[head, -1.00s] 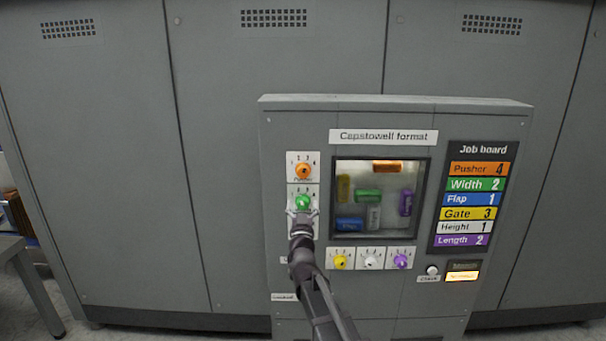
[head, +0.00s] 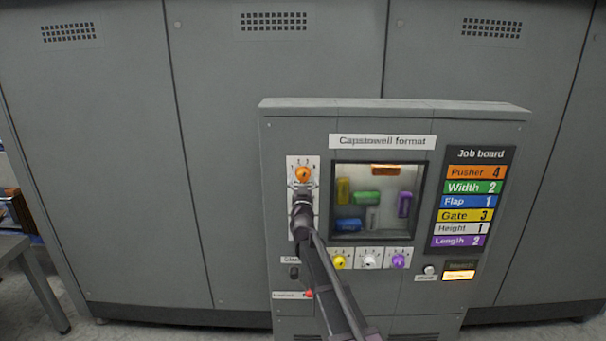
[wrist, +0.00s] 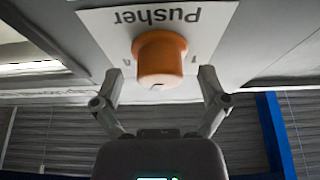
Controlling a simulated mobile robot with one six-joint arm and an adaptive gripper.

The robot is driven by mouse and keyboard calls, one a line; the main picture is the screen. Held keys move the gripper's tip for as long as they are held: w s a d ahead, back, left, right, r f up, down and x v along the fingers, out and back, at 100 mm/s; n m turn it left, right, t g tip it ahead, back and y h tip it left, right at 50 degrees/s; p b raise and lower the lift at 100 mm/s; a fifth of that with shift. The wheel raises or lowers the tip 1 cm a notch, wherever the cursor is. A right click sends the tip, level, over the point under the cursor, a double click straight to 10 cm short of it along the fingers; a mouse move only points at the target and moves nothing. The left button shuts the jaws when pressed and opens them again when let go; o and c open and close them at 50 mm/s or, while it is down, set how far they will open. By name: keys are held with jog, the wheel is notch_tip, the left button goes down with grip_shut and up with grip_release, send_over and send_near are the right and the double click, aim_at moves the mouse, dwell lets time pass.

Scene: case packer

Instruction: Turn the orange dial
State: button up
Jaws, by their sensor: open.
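The orange dial (head: 303,174) sits at the top left of the panel, on a white plate (head: 292,163) with numbers. My gripper (head: 303,190) is just below it in the head view. In the wrist view the orange dial (wrist: 160,58) stands out from its plate, which reads "Pusher" upside down. The fingers of my gripper (wrist: 160,87) are spread wide, one to each side of the dial, with clear gaps; they appear not to touch it. The job board (head: 474,173) shows "Pusher 4" on its orange row. My arm hides the green dial below.
A window (head: 333,200) with coloured blocks is right of the dial. Yellow (head: 340,262), white (head: 369,261) and purple (head: 398,261) dials sit beneath the window. A small round button (head: 430,269) and a lit display (head: 459,275) are at lower right.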

jog(key=shift+w+d+r, duration=0.1)
jog(key=shift+w+r, duration=0.15)
jog(key=shift+w, duration=0.4)
jog(key=c, duration=1.2)
jog(key=shift+o, duration=0.2)
jog(key=shift+r+m+h, duration=0.1)
jog(key=shift+m+h, duration=0.3)
jog(key=shift+m, duration=0.3)
jog(key=m+h, duration=0.1)
jog(key=m, duration=0.1)
jog(key=m+g+h+p, duration=0.1)
jog(key=m, duration=0.1)
jog(key=shift+w+r+m+h, duration=0.1)
jog(key=shift+m+h, duration=0.2)
jog(key=shift+m, duration=0.1)
jog(key=shift+m+g+h+p, duration=0.35)
jog(key=shift+m+h, duration=0.15)
jog(key=shift+m, duration=0.75)
jog(key=shift+m+g+h+p, duration=0.2)
jog(key=shift+m+g+h, duration=0.25)
jog(key=shift+m, duration=0.8)
